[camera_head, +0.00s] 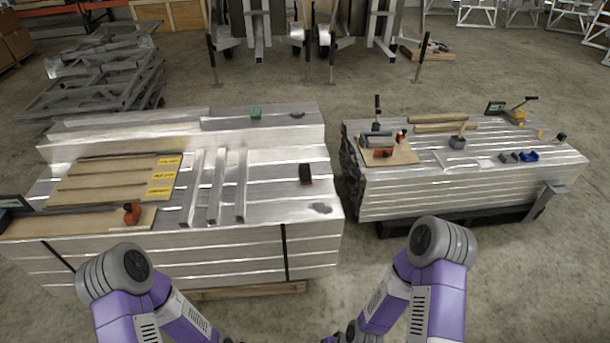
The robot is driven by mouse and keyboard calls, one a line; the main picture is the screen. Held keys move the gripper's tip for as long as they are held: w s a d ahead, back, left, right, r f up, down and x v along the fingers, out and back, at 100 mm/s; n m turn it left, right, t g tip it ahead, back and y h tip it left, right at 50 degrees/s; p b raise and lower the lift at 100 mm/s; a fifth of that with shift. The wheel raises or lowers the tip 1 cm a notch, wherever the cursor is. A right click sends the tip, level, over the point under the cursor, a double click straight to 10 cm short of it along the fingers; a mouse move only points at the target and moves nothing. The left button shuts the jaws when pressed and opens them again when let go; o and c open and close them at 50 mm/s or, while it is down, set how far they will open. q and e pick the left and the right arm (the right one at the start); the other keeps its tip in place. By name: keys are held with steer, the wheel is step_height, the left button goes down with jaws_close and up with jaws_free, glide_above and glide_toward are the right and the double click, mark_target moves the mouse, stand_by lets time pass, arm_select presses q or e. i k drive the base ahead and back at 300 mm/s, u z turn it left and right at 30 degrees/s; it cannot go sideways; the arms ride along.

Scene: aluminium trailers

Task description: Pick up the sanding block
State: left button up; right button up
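A small dark block with a reddish lower edge (305,174) lies on the right part of the left aluminium stack's top. It looks like the sanding block, but it is too small to be sure. My two purple and grey arms enter at the bottom, with their forearms running down toward the bottom middle. My grippers are below the picture or cut off by its edge, well short of the block. Nothing touches the block.
The left stack (180,240) carries loose metal bars (217,188), a board with yellow labels (110,182) and an orange tool (131,213). A green item (256,113) sits at its back. A right stack (450,190) holds several tools. A floor gap separates the stacks.

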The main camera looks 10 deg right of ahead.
mark_target(306, 178)
steer(key=z, duration=1.5)
steer(key=i, duration=2.6)
steer(key=u, duration=3.9)
steer(key=i, duration=0.5)
steer(key=u, duration=0.05)
